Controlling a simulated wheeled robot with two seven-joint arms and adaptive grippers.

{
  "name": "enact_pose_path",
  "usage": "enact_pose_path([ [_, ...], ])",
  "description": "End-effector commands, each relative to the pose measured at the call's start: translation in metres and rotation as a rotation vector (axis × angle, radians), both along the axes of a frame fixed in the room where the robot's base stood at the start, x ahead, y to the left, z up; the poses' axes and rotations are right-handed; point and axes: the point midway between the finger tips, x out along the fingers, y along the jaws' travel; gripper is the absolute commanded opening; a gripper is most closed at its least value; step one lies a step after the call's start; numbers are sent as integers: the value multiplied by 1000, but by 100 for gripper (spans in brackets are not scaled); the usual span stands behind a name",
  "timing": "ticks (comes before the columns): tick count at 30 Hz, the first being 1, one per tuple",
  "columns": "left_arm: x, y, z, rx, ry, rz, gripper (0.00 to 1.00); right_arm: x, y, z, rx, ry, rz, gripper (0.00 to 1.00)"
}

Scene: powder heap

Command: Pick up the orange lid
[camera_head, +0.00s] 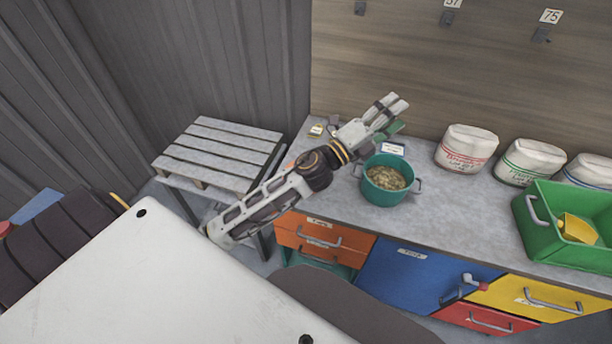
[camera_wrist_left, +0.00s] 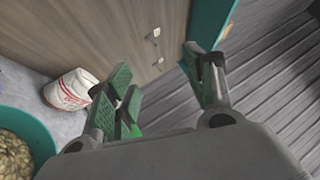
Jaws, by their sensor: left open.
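My left gripper (camera_head: 396,112) is above the back of the grey counter, behind a teal pot (camera_head: 385,195). Its fingers are apart with nothing between them, as the left wrist view (camera_wrist_left: 158,78) also shows. No orange lid can be made out for certain. A small orange patch (camera_head: 287,166) shows at the counter's left edge, mostly hidden by my left arm; I cannot tell what it is. The pot is open and holds pale brown pieces; it also shows in the left wrist view (camera_wrist_left: 24,124). My right gripper is not in view.
Several white sacks (camera_head: 466,148) stand along the wall. A green crate (camera_head: 530,232) with a yellow scoop (camera_head: 577,228) is at the right. A small card (camera_head: 392,149) stands behind the pot. A slatted table (camera_head: 225,140) is at the left.

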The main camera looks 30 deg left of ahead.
Motion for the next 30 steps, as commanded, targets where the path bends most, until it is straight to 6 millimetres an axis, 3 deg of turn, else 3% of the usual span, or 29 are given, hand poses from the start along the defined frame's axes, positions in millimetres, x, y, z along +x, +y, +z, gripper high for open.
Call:
enact_pose_path([
  [8, -13, -44, 10, 300, -211, -163, 54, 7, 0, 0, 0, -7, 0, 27],
  [16, -27, -74, -7, 603, -381, -322, 54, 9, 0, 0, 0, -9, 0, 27],
  [24, -37, -83, -42, 915, -509, -485, 54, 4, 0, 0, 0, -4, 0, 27],
  [30, -39, -72, -74, 1150, -571, -610, 54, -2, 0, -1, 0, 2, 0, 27],
])
